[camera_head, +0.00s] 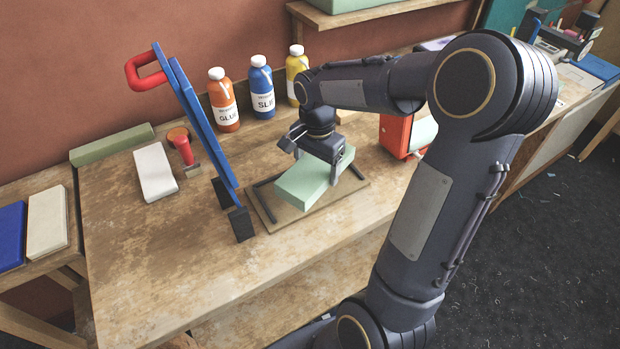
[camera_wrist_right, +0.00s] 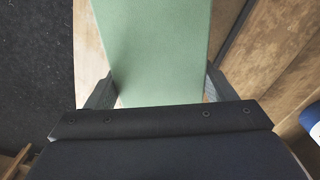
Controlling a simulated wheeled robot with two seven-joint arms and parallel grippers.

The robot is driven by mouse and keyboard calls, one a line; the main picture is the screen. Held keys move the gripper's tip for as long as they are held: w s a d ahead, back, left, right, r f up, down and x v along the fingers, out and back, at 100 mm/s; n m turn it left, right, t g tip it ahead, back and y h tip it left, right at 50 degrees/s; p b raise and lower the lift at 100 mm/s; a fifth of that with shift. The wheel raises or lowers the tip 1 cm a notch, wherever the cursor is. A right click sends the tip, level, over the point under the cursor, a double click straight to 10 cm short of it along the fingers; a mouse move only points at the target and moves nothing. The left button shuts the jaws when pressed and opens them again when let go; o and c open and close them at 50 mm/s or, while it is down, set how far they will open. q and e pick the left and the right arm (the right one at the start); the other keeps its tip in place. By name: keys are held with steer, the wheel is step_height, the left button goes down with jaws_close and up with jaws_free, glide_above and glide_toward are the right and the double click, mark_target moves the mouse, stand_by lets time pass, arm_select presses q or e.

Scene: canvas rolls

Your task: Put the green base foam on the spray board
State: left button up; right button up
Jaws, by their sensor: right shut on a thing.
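The green base foam (camera_head: 305,183) is a pale green block. My right gripper (camera_head: 322,172) is shut on it, with a finger on each side. In the right wrist view the foam (camera_wrist_right: 155,50) lies between the two fingers (camera_wrist_right: 158,90). The spray board (camera_head: 275,222) is a flat brown board on the table with dark rails along its edges. The foam is over the board; I cannot tell whether it touches it. My left gripper is not in view.
A blue frame with a red handle (camera_head: 190,105) stands just left of the board. Glue bottles (camera_head: 262,92) stand behind. A white block (camera_head: 155,172), a red-handled tool (camera_head: 183,148) and a red box (camera_head: 395,135) are on the table (camera_head: 160,270). The front left is clear.

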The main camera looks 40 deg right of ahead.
steer(key=shift+f, duration=3.05)
steer(key=shift+f, duration=0.15)
steer(key=o, duration=1)
